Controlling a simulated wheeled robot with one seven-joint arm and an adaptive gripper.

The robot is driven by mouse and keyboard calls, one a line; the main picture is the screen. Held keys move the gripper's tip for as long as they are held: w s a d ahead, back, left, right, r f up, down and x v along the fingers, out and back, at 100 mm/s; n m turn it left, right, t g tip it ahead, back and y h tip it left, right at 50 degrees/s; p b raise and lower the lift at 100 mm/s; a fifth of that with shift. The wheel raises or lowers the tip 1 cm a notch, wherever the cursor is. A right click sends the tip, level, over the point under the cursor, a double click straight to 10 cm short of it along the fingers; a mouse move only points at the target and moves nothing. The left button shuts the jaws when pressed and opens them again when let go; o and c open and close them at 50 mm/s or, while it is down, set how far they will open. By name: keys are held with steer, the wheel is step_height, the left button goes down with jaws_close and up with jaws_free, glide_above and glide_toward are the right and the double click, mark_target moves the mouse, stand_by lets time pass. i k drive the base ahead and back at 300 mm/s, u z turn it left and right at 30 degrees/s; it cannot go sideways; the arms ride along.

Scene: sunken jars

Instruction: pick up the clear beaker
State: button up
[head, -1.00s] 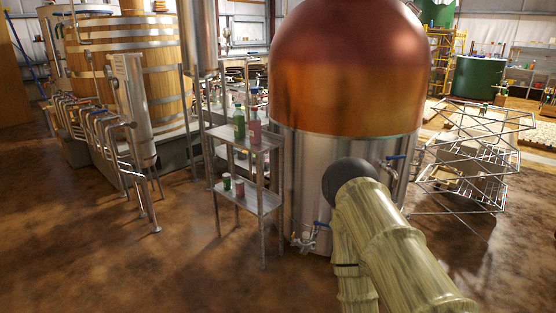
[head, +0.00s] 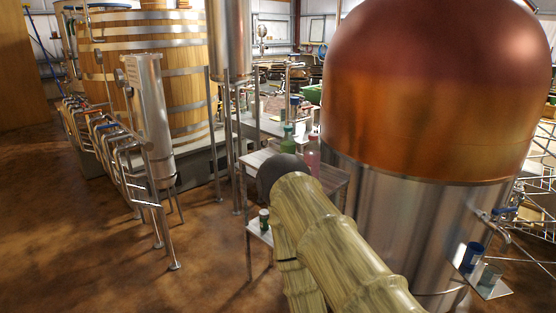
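A small greyish, see-through-looking vessel (head: 490,275) stands on a small metal ledge (head: 492,291) at the lower right, beside the copper-topped tank. It may be the clear beaker, but it is too small to be sure. A blue can (head: 472,257) stands just left of it. My arm, streaked yellow-green with a dark grey joint, rises from the bottom centre, well left of that ledge. My gripper does not show, so its fingers and anything in them are hidden.
The big copper-topped tank (head: 425,105) fills the right. A metal shelf (head: 335,178) stands behind my arm, with a green bottle (head: 287,138), a pink bottle (head: 312,150) and a small green can (head: 264,218). The brown floor (head: 90,265) is clear at lower left.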

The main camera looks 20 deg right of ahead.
mark_target(492, 274)
steer(key=z, duration=0.1)
steer(key=i, duration=1.55)
steer(key=z, duration=1.2)
steer(key=i, duration=0.8)
steer(key=z, duration=1.3)
steer(key=i, duration=0.5)
steer(key=z, duration=0.35)
